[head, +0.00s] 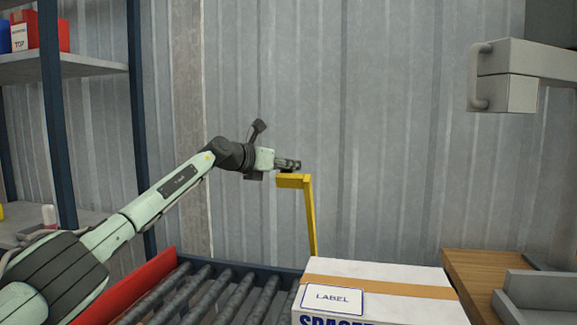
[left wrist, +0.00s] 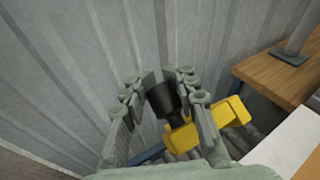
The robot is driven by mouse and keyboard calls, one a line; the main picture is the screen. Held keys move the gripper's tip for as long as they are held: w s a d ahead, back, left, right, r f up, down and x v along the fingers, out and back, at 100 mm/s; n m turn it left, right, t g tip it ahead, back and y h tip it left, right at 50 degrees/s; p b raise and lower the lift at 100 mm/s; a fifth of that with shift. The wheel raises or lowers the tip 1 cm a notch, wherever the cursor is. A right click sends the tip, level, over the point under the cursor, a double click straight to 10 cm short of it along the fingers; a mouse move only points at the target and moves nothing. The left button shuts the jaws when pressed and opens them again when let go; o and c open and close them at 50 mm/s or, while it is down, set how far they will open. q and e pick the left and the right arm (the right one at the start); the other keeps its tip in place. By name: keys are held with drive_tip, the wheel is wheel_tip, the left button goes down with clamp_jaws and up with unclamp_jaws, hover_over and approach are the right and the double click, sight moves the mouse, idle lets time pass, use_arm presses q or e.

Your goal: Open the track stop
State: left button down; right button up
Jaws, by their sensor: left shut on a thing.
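The track stop is a yellow bent bar (head: 310,215) that stands up behind the roller conveyor, with a short arm at its top pointing left. In the left wrist view its yellow parts (left wrist: 183,138) show below a black cylindrical handle (left wrist: 163,99). My left gripper (head: 290,164) is at the top of the yellow bar. Its fingers (left wrist: 163,88) are shut on the black handle, one on each side. In the head view the gripper mostly hides the handle. My right gripper is in neither view.
A roller conveyor (head: 205,293) with a red side guard (head: 128,288) runs below the arm. A white labelled box (head: 400,283) stands right of the rollers. A wooden table (head: 470,273) is at right, shelves (head: 75,67) at left. A corrugated wall (head: 380,120) stands close behind.

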use_arm(q)
drive_tip(key=shift+w+a+f, duration=0.1)
drive_tip(key=shift+a+f, duration=0.15)
drive_tip(key=shift+f, duration=0.35)
drive_tip(key=c, duration=1.5)
unclamp_jaws()
drive_tip(key=o, duration=0.3)
drive_tip(key=shift+w, duration=0.1)
drive_tip(key=shift+d+r, duration=0.1)
drive_tip(key=shift+r, duration=0.15)
drive_tip(key=shift+s+a+r, duration=0.15)
drive_tip(key=shift+s+a, duration=0.1)
drive_tip(key=shift+a, duration=0.05)
drive_tip(key=v, duration=1.1)
drive_tip(key=shift+s, duration=0.15)
